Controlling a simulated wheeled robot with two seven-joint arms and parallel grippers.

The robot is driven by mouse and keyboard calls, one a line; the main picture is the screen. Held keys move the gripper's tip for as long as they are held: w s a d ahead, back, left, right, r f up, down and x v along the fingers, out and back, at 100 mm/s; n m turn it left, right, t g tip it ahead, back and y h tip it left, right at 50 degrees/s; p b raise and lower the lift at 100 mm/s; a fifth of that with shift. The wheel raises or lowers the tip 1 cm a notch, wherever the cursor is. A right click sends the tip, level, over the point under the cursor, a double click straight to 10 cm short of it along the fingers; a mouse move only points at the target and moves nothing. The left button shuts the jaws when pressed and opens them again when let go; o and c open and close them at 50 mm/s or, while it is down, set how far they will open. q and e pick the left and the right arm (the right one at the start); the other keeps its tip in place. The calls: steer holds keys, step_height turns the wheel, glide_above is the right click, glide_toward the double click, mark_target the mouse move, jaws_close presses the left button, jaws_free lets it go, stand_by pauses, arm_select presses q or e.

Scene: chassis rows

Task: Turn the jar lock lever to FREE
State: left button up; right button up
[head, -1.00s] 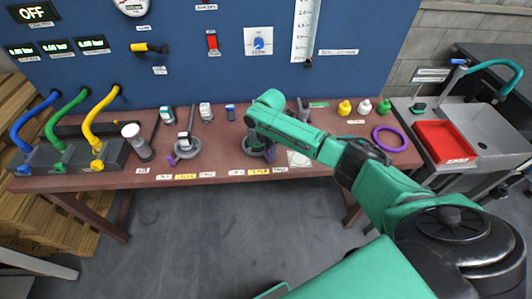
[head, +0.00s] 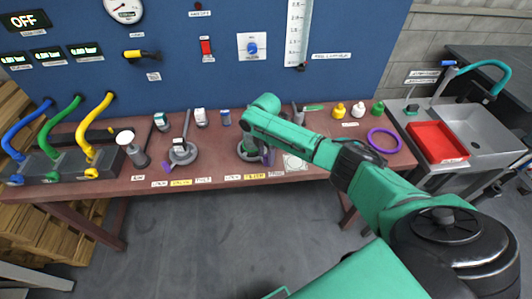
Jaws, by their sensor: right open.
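My right arm reaches in from the right. My right gripper (head: 256,150) is at the right-hand of two round grey fixtures, pointing down over it. It is open; its fingertips are small and mostly hidden by the arm. A purple lever (head: 266,156) shows at that fixture, right beside the gripper; I cannot tell if they touch. The left-hand grey fixture (head: 183,156) stands clear, with its own purple lever (head: 165,165) at its lower left. White and yellow labels (head: 255,175) lie in front of both fixtures, too small to read. My left gripper is not in view.
The brown bench (head: 215,175) carries a hose block (head: 70,165) at left, small jars behind the fixtures, bottles (head: 358,110) and a purple ring (head: 384,140) at right. A blue panel (head: 180,75) rises behind. A sink with a red tray (head: 437,142) stands at far right.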

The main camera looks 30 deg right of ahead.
mark_target(266, 156)
step_height(266, 156, up, 15)
steer(key=b, duration=0.1)
steer(key=shift+f+b, duration=0.2)
steer(key=shift+b, duration=0.2)
